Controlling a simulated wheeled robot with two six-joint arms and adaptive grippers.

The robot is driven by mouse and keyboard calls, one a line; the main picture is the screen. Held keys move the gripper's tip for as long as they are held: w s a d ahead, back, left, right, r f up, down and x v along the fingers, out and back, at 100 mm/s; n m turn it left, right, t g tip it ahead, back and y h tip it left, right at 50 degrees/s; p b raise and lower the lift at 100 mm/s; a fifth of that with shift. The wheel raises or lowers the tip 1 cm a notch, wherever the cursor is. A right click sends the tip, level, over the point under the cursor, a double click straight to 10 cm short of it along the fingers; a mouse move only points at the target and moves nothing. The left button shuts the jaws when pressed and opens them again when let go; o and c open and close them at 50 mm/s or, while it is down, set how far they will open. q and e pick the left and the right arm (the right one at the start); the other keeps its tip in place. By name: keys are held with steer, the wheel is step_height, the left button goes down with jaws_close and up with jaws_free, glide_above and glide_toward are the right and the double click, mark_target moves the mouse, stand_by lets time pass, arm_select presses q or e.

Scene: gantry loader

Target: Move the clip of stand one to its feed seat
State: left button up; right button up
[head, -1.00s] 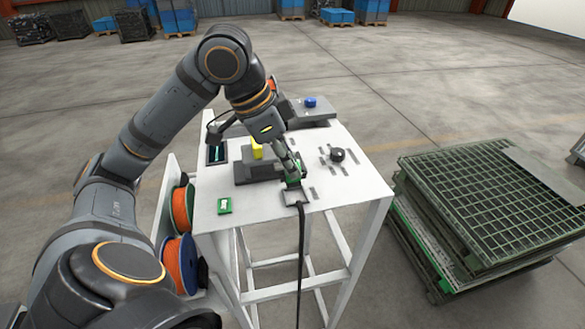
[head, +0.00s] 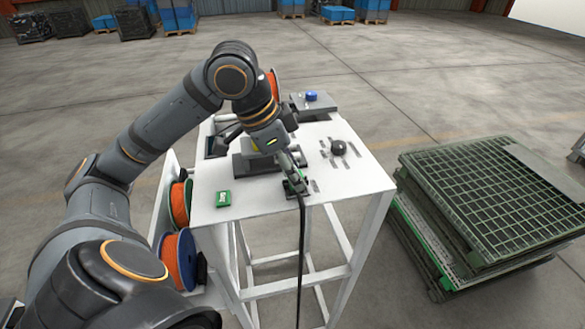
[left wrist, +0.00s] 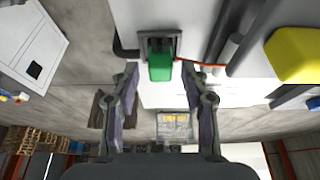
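A green clip (left wrist: 160,66) shows in the left wrist view, at a small dark grey frame (left wrist: 172,40) near the table's front edge. I cannot tell how firmly it sits there. My left gripper (left wrist: 161,80) is open, its two fingers on either side of the clip with a gap at each side. In the head view the left gripper (head: 294,180) is low over the front of the white table and partly hides the clip and frame. A second green piece (head: 223,198) with a pale mark lies on the table to the left. My right gripper is not in view.
A black cable (head: 301,240) hangs over the table's front edge. A black ball knob (head: 338,148) with grey strips is to the right, a blue knob (head: 311,96) at the back. A yellow block (left wrist: 300,55) shows in the wrist view. Green mesh racks (head: 490,210) stand right of the table.

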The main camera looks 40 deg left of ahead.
arm_select(q)
steer(key=shift+r, duration=0.15)
steer(key=shift+a+r, duration=0.1)
steer(key=shift+r, duration=0.2)
steer(key=p+v, duration=0.1)
steer(key=v, duration=1)
steer(key=shift+s+r+p, duration=0.15)
steer(key=shift+r+p, duration=0.05)
steer(key=shift+p, duration=0.2)
steer(key=shift+f, duration=0.1)
